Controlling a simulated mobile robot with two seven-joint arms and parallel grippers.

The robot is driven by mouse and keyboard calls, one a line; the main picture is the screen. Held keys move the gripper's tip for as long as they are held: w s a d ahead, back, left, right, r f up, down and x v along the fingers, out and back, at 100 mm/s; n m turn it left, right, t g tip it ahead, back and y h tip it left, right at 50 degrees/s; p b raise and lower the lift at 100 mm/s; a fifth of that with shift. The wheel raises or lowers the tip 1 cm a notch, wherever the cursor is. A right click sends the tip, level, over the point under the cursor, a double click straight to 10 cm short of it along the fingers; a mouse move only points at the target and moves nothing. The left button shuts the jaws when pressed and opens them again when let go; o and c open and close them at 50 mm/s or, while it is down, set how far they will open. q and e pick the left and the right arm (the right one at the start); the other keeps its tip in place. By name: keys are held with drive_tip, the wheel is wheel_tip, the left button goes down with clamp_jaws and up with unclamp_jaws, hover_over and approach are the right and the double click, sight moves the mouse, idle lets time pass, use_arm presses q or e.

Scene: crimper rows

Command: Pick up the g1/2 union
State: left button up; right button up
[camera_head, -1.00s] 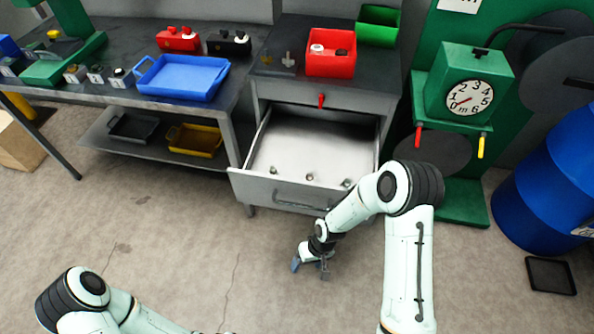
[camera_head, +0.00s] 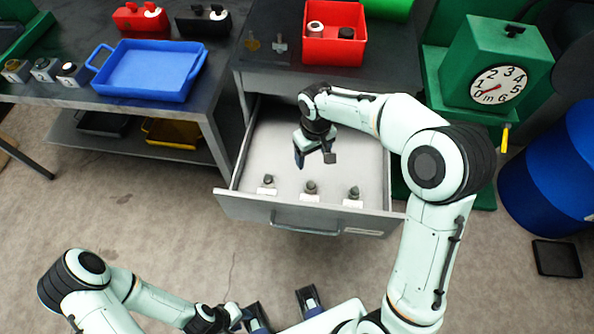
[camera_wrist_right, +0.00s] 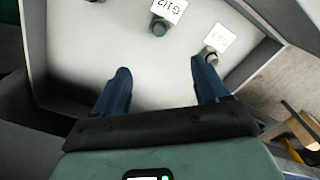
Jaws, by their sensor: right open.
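The G1/2 union is a small dark grey fitting (camera_head: 311,187) in the middle of a row of three near the front of the open drawer. In the right wrist view the union (camera_wrist_right: 159,27) stands beside a white label reading G1/2, seen upside down. My right gripper (camera_head: 314,159) is above the drawer floor, behind the row in the head view. In the wrist view its blue fingers (camera_wrist_right: 160,78) are spread and empty, with the union beyond and between their tips.
Similar labelled fittings stand left (camera_head: 268,181) and right (camera_head: 354,193) of it. The drawer front (camera_head: 300,214) and side walls enclose the row. A red bin (camera_head: 335,52) stands on the cabinet above; a blue tray (camera_head: 150,72) is on the left bench.

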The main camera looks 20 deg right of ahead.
sight(312, 183)
drive_tip(key=f+b, duration=0.1)
drive_tip(key=f, duration=0.3)
drive_tip(key=f+b, duration=0.1)
drive_tip(key=f, duration=0.3)
drive_tip(key=s+f+b, duration=0.1)
drive_tip(key=f, duration=0.3)
wheel_tip(312, 183, down, 5)
drive_tip(key=shift+d+f+b, duration=0.1)
drive_tip(key=shift+b, duration=0.3)
use_arm(q)
drive_tip(key=f, duration=0.5)
drive_tip(key=shift+s, duration=0.4)
use_arm(e)
drive_tip(key=c, duration=1.2)
